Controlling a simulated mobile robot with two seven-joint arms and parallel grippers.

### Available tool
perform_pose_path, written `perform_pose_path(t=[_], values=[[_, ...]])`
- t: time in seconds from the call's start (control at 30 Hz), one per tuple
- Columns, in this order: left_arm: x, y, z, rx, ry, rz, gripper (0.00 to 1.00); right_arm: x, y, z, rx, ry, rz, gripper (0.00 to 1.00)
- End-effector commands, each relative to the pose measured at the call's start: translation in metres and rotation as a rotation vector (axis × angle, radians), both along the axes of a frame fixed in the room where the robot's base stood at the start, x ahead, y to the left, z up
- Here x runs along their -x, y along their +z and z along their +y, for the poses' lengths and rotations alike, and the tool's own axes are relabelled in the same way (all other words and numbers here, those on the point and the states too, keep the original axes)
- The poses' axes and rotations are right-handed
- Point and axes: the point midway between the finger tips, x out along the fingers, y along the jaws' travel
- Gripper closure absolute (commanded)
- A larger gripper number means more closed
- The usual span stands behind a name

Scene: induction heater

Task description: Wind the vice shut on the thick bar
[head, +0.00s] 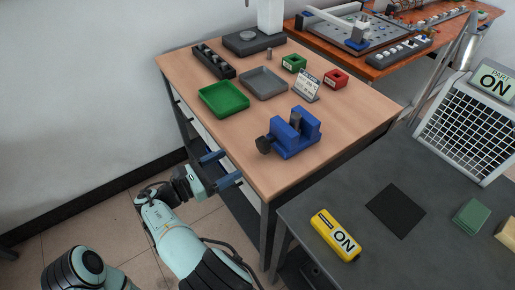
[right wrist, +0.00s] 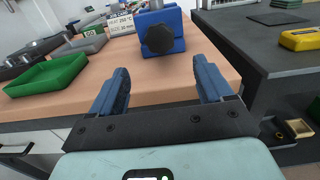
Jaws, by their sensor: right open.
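The blue vice (head: 294,147) stands on the wooden table, with its black knob (head: 264,145) on its front left side. A grey upright bar (head: 296,120) stands between the vice's jaws; I cannot tell whether both jaws touch it. My right gripper (head: 219,168) is open and empty, off the table's front edge and apart from the knob. In the right wrist view, the knob (right wrist: 160,38) faces me beyond and between the open fingers (right wrist: 162,85), with the blue vice (right wrist: 178,22) behind it. My left gripper is not in view.
A green tray (head: 224,98), a grey tray (head: 264,84) and a black rack (head: 213,61) lie farther back on the wooden table (head: 350,120). A small sign (head: 306,87) stands behind the vice. A dark table (head: 300,210) with a yellow box (head: 335,235) is at the right.

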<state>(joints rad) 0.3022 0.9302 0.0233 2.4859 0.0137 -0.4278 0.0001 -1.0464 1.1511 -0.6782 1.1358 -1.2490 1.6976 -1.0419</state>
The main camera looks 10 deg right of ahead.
Motion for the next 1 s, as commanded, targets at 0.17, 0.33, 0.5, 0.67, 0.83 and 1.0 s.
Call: perform_pose_path(t=[0.17, 0.33, 0.5, 0.67, 0.83, 1.0], values=[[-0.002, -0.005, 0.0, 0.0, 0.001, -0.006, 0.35, -0.015, -0.001, -0.039, -0.001, -0.004, 0.0, 0.21], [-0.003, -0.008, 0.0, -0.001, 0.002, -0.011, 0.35, -0.028, -0.001, -0.069, -0.001, -0.003, 0.0, 0.21], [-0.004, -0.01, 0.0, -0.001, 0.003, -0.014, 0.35, -0.036, -0.001, -0.088, -0.001, -0.002, -0.001, 0.21], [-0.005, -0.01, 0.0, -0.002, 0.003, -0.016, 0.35, -0.039, 0.0, -0.095, 0.0, 0.0, -0.001, 0.21], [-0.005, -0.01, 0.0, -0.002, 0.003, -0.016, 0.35, -0.039, 0.0, -0.096, 0.0, 0.0, -0.001, 0.21], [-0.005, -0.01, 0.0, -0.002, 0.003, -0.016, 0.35, -0.039, 0.0, -0.096, 0.0, 0.0, -0.001, 0.47]])
